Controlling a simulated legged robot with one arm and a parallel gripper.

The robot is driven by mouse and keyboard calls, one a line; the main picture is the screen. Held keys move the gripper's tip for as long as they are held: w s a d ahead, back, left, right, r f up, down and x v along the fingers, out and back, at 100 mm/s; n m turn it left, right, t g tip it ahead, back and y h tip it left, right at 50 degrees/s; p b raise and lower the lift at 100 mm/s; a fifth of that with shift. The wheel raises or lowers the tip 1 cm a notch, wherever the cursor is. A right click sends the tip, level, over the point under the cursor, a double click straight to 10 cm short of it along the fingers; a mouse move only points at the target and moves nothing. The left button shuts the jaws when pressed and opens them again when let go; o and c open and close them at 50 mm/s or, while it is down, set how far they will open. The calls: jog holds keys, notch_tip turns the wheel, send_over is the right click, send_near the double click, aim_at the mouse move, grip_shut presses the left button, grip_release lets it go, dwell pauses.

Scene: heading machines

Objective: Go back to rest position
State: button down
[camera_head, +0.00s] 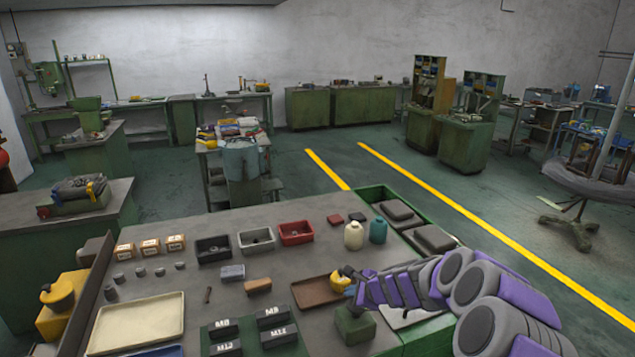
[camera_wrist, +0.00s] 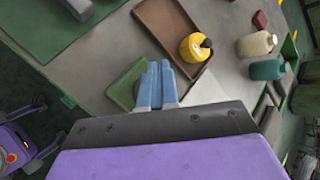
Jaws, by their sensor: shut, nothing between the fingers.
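My gripper (camera_wrist: 157,68) shows in the wrist view with its two blue fingers together and nothing between them. A green block (camera_wrist: 122,88) lies just left of the fingers. In the head view my purple and grey arm reaches in from the lower right, and its end is beside the brown tray (camera_head: 312,292) and above the green block (camera_head: 355,330). The fingertips are hard to make out there.
The bench (camera_head: 160,222) also bears a cream tray (camera_head: 135,322), black, white and red bins (camera_head: 296,233), labelled dark blocks (camera_head: 222,330), a cream bottle (camera_head: 353,236) and a teal bottle (camera_head: 378,230). Open floor with yellow lines (camera_head: 470,212) lies beyond, right of the bench.

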jog(key=s+a+r+n+g+y+b, duration=0.1)
jog(key=s+a+r+n, duration=0.25)
jog(key=s, duration=0.35)
jog(key=s+a+r+n+g, duration=0.2)
jog(key=s+a+r+n, duration=0.15)
jog(key=s, duration=0.25)
jog(key=s+a+r+n+g+y+b, duration=0.1)
jog(key=s+a+r+n, duration=0.25)
jog(key=s, duration=0.35)
jog(key=s+d+f+n+g+h, duration=0.1)
jog(key=s+d, duration=0.5)
jog(key=s, duration=0.9)
jog(key=s+d+f+n+g+h+b, duration=0.1)
jog(key=s+d+n+g+h, duration=0.3)
jog(key=s, duration=1.2)
jog(key=d+n+h, duration=0.2)
jog(key=n, duration=0.2)
jog(key=shift+s+d+f, duration=0.15)
jog(key=shift+s+d, duration=0.05)
